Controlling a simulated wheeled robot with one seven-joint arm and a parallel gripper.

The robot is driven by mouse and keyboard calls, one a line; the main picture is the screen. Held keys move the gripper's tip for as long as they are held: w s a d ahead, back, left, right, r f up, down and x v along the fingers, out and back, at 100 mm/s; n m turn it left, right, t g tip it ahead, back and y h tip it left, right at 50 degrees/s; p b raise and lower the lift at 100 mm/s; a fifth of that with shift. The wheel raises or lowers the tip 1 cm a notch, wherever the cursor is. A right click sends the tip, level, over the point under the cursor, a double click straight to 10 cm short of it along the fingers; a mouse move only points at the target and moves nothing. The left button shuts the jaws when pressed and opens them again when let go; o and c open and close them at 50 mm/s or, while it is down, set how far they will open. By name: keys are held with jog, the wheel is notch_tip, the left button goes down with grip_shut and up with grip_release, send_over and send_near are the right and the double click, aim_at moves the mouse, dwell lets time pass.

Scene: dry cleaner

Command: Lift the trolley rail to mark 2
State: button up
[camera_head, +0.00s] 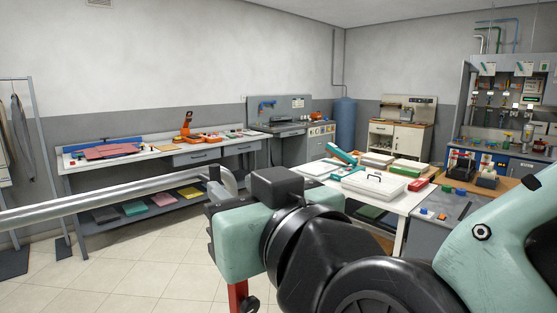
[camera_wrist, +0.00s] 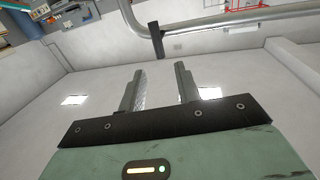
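The trolley rail (camera_head: 110,199) is a long grey metal tube that runs in from the left edge to near my gripper in the head view. In the wrist view the rail (camera_wrist: 245,24) crosses the top right, with a dark bar (camera_wrist: 156,38) sticking out from it. My gripper (camera_wrist: 158,80) is open, its two fingers apart with nothing between them. The dark bar shows just past the fingertips, between them in the picture; I cannot tell whether they touch it. My wrist hides part of the rail's end in the head view. No mark 2 can be read.
A white table (camera_head: 402,204) with boxes and trays stands to the right behind my arm. A long workbench (camera_head: 160,153) with a lower shelf runs along the back left wall. A red post (camera_head: 238,296) shows below my wrist. The tiled floor (camera_head: 150,275) at the lower left is clear.

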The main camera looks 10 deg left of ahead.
aim_at(217, 172)
jog(key=p+x, duration=0.2)
jog(key=x, duration=0.7)
jog(key=shift+p, duration=0.35)
jog(key=shift+c, duration=0.3)
